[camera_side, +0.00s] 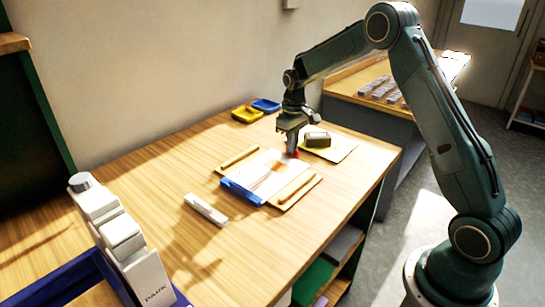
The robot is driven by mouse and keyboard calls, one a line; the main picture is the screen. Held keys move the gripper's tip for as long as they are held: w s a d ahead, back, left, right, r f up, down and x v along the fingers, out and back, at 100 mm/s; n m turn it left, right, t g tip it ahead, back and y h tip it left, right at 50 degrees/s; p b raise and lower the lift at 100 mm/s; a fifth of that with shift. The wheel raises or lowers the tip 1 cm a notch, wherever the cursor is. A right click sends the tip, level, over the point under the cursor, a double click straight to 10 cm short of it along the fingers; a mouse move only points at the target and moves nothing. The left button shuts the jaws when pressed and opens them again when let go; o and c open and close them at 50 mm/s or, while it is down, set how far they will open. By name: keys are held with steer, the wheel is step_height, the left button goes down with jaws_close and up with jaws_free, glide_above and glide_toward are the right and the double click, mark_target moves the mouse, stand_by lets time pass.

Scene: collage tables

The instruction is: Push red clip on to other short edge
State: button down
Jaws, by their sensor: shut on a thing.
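A pale sheet or board (266,172) lies on the wooden table, with light wooden strips (295,187) along its sides. A blue clip (241,191) sits on its near short edge. My gripper (291,146) points down at the far short edge, shut on the small red clip (292,154). The red clip is mostly hidden by my fingers. I cannot tell how far it is over the edge.
A dark block (317,139) sits on a yellowish sheet (338,152) just right of my gripper. A white stick-like object (205,209) lies at the front left. Yellow (246,115) and blue (266,105) trays stand behind. The table's left part is mostly clear.

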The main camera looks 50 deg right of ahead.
stand_by(0.3)
steer(key=c, duration=1.5)
jaws_free()
steer(key=shift+r, duration=0.15)
steer(key=shift+r, duration=3.4)
